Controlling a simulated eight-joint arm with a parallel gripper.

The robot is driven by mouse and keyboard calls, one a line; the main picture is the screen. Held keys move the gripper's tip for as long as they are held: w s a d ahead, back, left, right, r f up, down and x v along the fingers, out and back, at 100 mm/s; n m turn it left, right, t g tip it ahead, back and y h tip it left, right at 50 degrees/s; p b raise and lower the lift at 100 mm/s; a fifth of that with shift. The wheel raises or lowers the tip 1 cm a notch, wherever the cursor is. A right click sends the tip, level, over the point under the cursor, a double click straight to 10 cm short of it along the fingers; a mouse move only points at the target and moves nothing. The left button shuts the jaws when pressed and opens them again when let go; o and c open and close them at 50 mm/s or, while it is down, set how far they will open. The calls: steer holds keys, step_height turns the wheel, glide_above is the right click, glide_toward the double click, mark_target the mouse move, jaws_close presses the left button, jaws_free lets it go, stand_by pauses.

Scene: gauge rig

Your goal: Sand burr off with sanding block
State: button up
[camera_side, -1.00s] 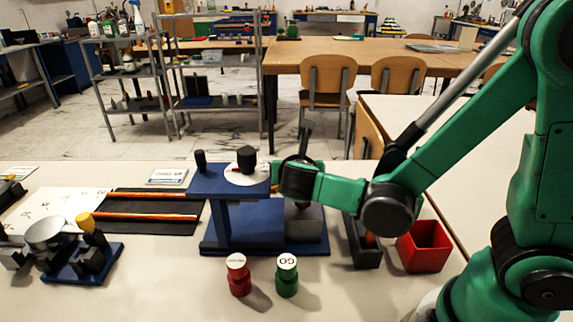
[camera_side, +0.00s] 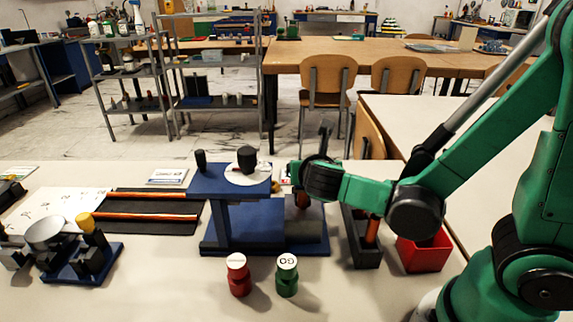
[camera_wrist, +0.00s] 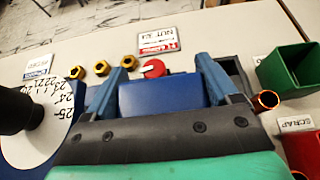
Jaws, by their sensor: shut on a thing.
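My gripper (camera_side: 306,186) is at the right end of the blue gauge stand (camera_side: 230,184), above its blue base. In the wrist view my gripper's fingers (camera_wrist: 163,66) stand wide apart, with a blue block (camera_wrist: 160,97) filling the space between them. I cannot tell for certain that it is the sanding block. In the side view the arm hides it. A copper tube (camera_side: 371,230) stands tilted in a dark holder (camera_side: 362,254) to the right, and its open end (camera_wrist: 266,99) shows in the wrist view. I cannot make out a burr.
A red bin (camera_side: 424,250) stands right of the holder. Red (camera_side: 238,275) and green (camera_side: 287,276) gauges stand in front. A white dial disc (camera_wrist: 40,128) lies left of my fingers. Brass nuts (camera_wrist: 101,68) and a red knob-like part (camera_wrist: 153,69) lie beyond. Copper rods (camera_side: 150,216) lie left.

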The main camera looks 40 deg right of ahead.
steer(key=shift+w+a, duration=1.2)
steer(key=shift+s+d, duration=1.25)
steer(key=shift+w+a, duration=0.1)
steer(key=shift+w+a+f, duration=0.1)
steer(key=shift+w+a, duration=0.4)
